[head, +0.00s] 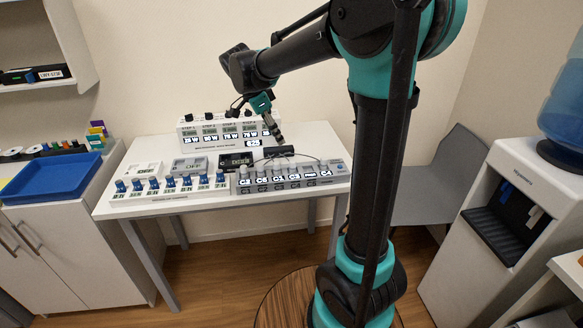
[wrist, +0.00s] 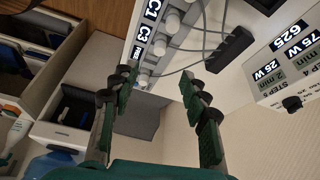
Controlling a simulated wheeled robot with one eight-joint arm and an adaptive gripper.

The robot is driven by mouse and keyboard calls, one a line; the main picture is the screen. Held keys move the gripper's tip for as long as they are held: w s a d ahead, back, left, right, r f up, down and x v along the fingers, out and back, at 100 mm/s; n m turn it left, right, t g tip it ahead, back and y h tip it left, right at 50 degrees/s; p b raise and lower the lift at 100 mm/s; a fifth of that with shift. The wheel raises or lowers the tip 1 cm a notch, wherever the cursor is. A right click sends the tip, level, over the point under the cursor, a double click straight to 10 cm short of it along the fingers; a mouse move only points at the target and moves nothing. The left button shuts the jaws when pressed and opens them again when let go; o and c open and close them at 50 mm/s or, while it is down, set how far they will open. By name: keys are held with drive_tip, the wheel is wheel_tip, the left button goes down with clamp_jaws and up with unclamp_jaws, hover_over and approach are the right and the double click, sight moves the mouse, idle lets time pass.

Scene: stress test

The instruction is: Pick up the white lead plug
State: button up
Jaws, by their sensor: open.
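My gripper (head: 274,130) is above the back right of the white table in the head view. In the wrist view its two fingers (wrist: 157,78) are spread apart with nothing held between them. Several pale, rounded plugs or knobs stand in a row on a labelled strip panel; one is at the top (wrist: 172,22), one below it (wrist: 160,47), and one near the left fingertip (wrist: 143,77). Thin grey leads run close to this row. I cannot tell which is the white lead plug. The strip panel (head: 336,180) lies at the table's front right in the head view.
A black block (wrist: 228,48) with leads lies behind the panel; it also shows in the head view (head: 279,151). A tall white step unit (head: 187,144) stands at the back. Blue-topped pieces (head: 170,182) fill the front left. A water dispenser (head: 480,185) stands right.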

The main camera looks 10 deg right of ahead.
sight(291, 162)
drive_tip(key=x, duration=1.4)
drive_tip(key=shift+c, duration=0.6)
clamp_jaws()
